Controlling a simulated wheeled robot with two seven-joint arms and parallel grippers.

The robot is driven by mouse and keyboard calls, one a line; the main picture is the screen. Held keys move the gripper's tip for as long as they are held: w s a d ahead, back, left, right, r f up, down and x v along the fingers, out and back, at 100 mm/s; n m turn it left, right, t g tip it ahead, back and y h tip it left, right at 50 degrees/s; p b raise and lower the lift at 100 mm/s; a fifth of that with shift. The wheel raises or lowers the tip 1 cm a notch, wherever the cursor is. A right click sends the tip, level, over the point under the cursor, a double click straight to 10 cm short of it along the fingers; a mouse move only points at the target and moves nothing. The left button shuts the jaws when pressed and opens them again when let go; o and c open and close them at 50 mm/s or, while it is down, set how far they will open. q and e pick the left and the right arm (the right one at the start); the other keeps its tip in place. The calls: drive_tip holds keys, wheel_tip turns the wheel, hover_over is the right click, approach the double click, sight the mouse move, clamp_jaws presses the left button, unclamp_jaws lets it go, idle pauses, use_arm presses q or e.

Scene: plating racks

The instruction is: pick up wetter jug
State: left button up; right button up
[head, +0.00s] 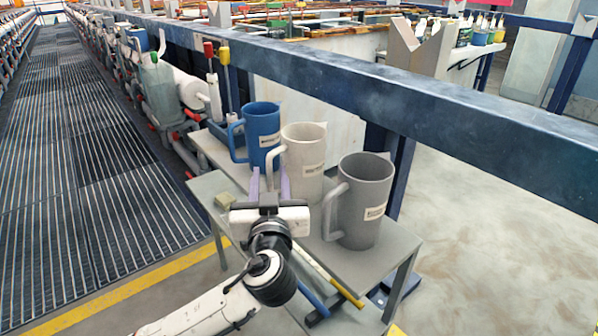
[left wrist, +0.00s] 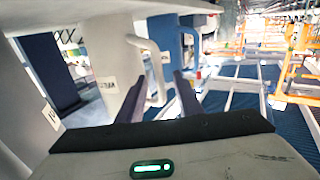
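Three handled jugs stand upright in a row on a small grey table (head: 372,268): a blue jug (head: 262,124), a cream jug (head: 304,150) and a dark grey jug (head: 366,200). Each has a small label; I cannot read them surely, so I cannot tell which is the wetter jug by name. My left gripper (head: 269,174) is open at the cream jug's handle, with one finger on each side of it. In the left wrist view the cream jug (left wrist: 110,55) has its handle between the fingertips (left wrist: 161,80). The blue jug (left wrist: 190,45) is beyond, the grey jug (left wrist: 15,125) at left.
A dark blue rail (head: 400,85) runs behind the jugs. Bottles and pipework (head: 160,90) stand to the left beside a dark slatted walkway (head: 90,150). Open floor lies to the right.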

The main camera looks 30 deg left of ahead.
use_arm(q)
drive_tip(key=shift+x, duration=1)
drive_tip(key=shift+c, duration=0.2)
clamp_jaws()
